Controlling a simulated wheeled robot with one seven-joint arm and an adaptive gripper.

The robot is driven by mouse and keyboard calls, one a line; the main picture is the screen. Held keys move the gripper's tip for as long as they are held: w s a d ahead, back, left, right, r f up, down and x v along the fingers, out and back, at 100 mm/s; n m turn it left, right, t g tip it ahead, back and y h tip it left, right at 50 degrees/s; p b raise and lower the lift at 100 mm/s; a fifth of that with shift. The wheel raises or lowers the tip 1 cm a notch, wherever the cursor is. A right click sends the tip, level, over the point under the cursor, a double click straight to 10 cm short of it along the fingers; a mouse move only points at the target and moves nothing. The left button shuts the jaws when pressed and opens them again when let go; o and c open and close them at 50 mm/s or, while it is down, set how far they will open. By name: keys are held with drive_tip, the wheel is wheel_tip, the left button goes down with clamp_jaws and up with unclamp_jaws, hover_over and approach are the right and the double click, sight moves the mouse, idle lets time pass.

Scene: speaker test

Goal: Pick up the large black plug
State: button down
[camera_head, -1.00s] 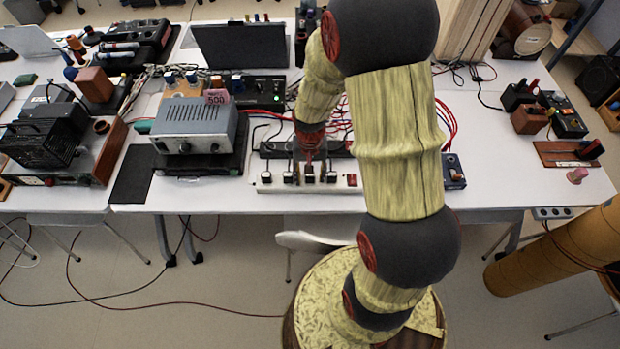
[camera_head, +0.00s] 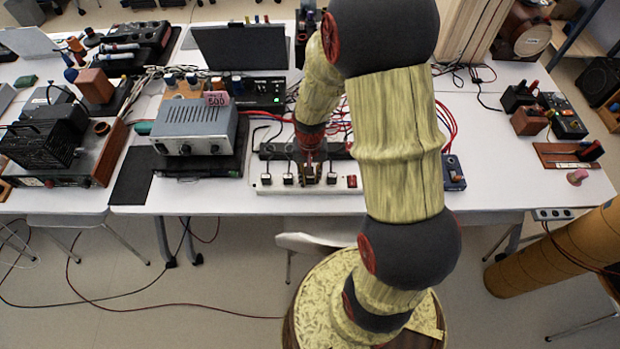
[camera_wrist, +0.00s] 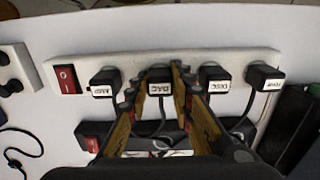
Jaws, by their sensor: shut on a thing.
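A white power strip (camera_wrist: 222,62) holds several black plugs in a row. In the wrist view, my gripper (camera_wrist: 157,80) has one finger on each side of the black plug labelled DAC (camera_wrist: 160,84) and is shut on it. This plug is still at the strip; I cannot tell whether it has lifted at all. A black plug labelled AMP (camera_wrist: 103,86) is to its left, and one labelled DISC (camera_wrist: 214,80) is to its right. Another black plug (camera_wrist: 264,77) is at the far right. In the head view, my gripper (camera_head: 308,170) is over the strip (camera_head: 268,186), partly hiding the plugs.
A red rocker switch (camera_wrist: 67,79) sits at the strip's left end in the wrist view. A dark second strip (camera_wrist: 90,130) lies alongside, with cables between. In the head view, a grey power supply (camera_head: 195,128) stands left of the strip and a dark blue box (camera_head: 453,172) right.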

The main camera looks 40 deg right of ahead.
drive_tip(key=shift+r+p, duration=0.35)
drive_tip(key=shift+r, duration=0.25)
wheel_tip(320, 180, up, 3)
drive_tip(key=shift+w+f+p, duration=0.1)
drive_tip(key=shift+f+p, duration=0.1)
drive_tip(key=shift+p, duration=0.5)
drive_tip(key=s+a+r+p, duration=0.1)
drive_tip(key=s+r+p, duration=0.1)
drive_tip(key=s+r, duration=0.2)
drive_tip(key=s+a+r+p, duration=0.2)
drive_tip(key=s+r, duration=0.3)
drive_tip(key=s, duration=0.4)
drive_tip(key=shift+s+a, duration=0.2)
drive_tip(key=shift+s, duration=0.2)
drive_tip(key=shift+r, duration=0.15)
wheel_tip(320, 180, up, 4)
drive_tip(key=p, duration=0.4)
drive_tip(key=shift+f, duration=0.2)
